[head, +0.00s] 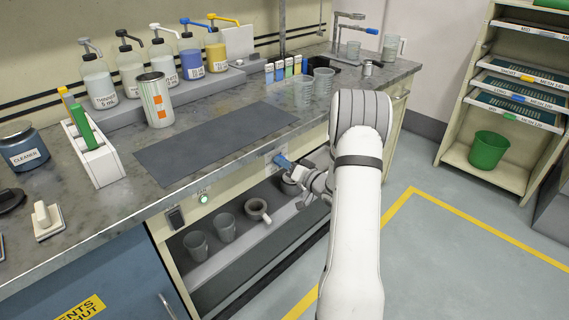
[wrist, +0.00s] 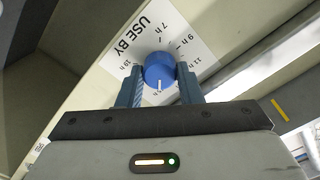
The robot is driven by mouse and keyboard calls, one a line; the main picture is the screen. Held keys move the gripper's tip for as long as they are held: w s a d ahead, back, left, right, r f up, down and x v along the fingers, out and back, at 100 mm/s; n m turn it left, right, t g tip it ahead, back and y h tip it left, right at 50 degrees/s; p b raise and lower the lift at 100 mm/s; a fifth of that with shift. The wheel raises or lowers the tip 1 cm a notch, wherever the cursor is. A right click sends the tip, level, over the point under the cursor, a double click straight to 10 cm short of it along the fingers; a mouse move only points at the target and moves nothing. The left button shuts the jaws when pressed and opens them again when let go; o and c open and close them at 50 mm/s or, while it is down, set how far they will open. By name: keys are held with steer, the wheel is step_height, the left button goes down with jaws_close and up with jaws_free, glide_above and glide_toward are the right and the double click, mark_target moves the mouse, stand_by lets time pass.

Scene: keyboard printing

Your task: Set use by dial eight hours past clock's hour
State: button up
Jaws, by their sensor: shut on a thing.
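The use by dial is a blue round knob (wrist: 159,66) on a white plate (wrist: 190,38) printed "USE BY". Marks reading 7 h, 9 h, 11 h and 19 h show around it; others are hidden by my gripper. A white pointer line on the knob points toward the bottom of the wrist picture, near a partly covered mark. My gripper (wrist: 161,80) has its blue fingers on either side of the knob, shut on it. In the head view my gripper (head: 292,168) is at the bench's front panel, largely covering the dial. No clock is visible in either view.
The dial plate is on the panel below the worktop edge (head: 215,178). A lit green button (head: 204,198) and a black switch (head: 176,217) are to its left. Floor right is clear.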

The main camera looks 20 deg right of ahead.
steer(key=shift+s+a+f, duration=0.1)
steer(key=shift+a+f, duration=0.05)
steer(key=shift+f, duration=0.15)
steer(key=o, duration=1)
steer(key=shift+r, duration=0.2)
steer(key=shift+c, duration=0.2)
steer(key=v, duration=0.7)
steer(key=shift+s+d, duration=0.2)
steer(key=shift+s, duration=0.1)
